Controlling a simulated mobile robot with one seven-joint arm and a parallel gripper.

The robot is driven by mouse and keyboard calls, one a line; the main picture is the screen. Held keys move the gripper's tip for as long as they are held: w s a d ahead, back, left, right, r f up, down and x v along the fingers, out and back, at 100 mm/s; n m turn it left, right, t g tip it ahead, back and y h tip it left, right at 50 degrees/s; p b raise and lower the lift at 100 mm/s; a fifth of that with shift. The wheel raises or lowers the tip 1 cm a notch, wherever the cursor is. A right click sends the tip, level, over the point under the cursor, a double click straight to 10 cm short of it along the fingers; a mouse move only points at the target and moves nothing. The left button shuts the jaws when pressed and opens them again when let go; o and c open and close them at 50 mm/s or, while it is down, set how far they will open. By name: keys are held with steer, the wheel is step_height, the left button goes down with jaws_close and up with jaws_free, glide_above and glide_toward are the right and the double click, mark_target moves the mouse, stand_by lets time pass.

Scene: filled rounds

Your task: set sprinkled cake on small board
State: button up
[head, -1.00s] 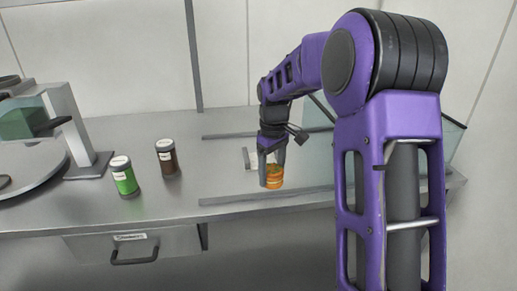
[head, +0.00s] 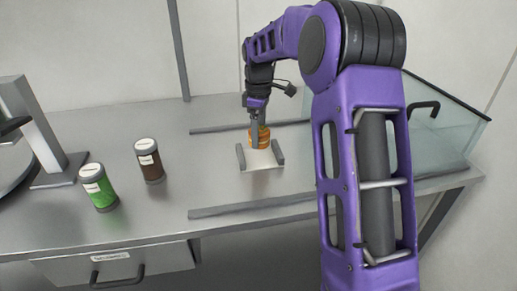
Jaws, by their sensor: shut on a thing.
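The sprinkled cake (head: 264,137) is a small round orange piece, partly hidden by a finger. My gripper (head: 257,138) points down and is shut on it. The small board (head: 262,161) is a pale plate with a grey raised strip on its left and right sides. The cake shows at the far edge of the board, between the strips. I cannot tell whether it touches the board or hangs just above or behind it.
A green-filled jar (head: 99,189) and a brown-filled jar (head: 149,161) stand on the steel counter (head: 190,185) to the left. Grey rails (head: 245,206) lie before and behind the board. A clear glass case (head: 430,125) stands right. A machine (head: 35,130) stands far left.

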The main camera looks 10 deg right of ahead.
mark_target(259, 158)
step_height(259, 158, down, 5)
steer(key=shift+r+b, duration=0.1)
steer(key=shift+b, duration=0.25)
steer(key=o, duration=0.8)
steer(key=shift+f, duration=0.2)
steer(key=shift+c, duration=0.2)
step_height(259, 158, up, 12)
steer(key=shift+r+p, duration=0.2)
steer(key=shift+p, duration=0.8)
